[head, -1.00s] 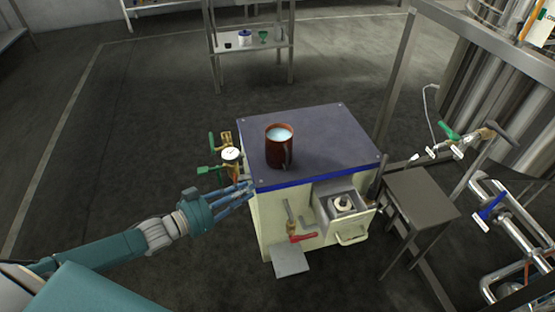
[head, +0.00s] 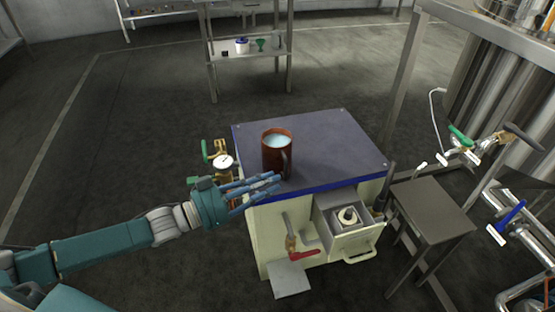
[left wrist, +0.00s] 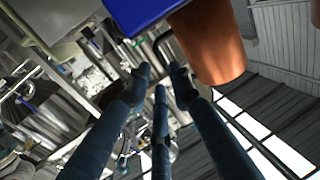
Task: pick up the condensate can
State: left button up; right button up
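The condensate can (head: 273,157) is a reddish-brown, copper-like mug with a dark handle and pale blue contents. It stands upright on the dark top (head: 335,135) of a cream cabinet. My left gripper (head: 268,184) is at the front left edge of that top, just in front of the can, its fingers spread and empty. In the left wrist view, the can (left wrist: 210,45) is at upper right, beyond the fingertips (left wrist: 160,80), with its handle (left wrist: 164,46) on its left side. I cannot tell whether a finger touches it. My right gripper is not in view.
A pressure gauge (head: 223,162) with valves sticks out at the cabinet's left side. A red-handled valve (head: 303,255) and an open drawer (head: 347,226) are at its front. A small grey table (head: 430,208) stands at right. The left floor is clear.

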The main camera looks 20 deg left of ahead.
aim_at(285, 174)
pick_arm(q)
jog(key=shift+w+d, duration=0.4)
jog(key=shift+w, duration=0.15)
jog(key=b+x, duration=0.1)
jog(key=x, duration=0.2)
jog(key=shift+w+d, duration=0.2)
jog(key=shift+w, duration=0.1)
jog(key=shift+w+d+f, duration=0.1)
jog(key=shift+w+d, duration=0.2)
jog(key=shift+w, duration=0.05)
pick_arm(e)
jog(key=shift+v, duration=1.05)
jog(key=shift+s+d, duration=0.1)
pick_arm(q)
grip_shut()
jog(key=shift+r, duration=0.2)
